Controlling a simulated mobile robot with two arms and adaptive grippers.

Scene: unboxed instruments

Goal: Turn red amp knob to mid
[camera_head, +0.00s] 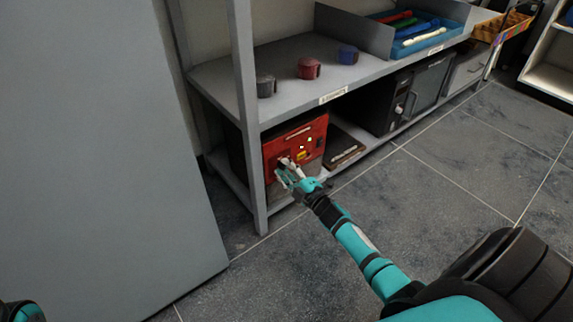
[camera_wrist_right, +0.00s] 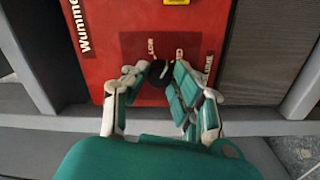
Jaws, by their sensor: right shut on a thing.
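The red amp (camera_head: 312,133) stands on the bottom shelf of the grey rack, its front facing out. Its red panel (camera_wrist_right: 108,45) fills the upper middle of the right wrist view, with lettering and a yellow label. My right gripper (camera_head: 287,169) is at the lower part of this panel. In the right wrist view my right gripper (camera_wrist_right: 163,78) is shut on the dark knob (camera_wrist_right: 153,95), with a finger on each side. The knob is partly hidden by the fingers, so its setting cannot be read.
A grey shelf post (camera_head: 250,130) stands just left of the amp. A flat dark item (camera_head: 343,147) and a black speaker-like box (camera_head: 385,103) are to its right. Several cup-like items, one red (camera_head: 308,68), stand on the shelf above. The floor in front is clear.

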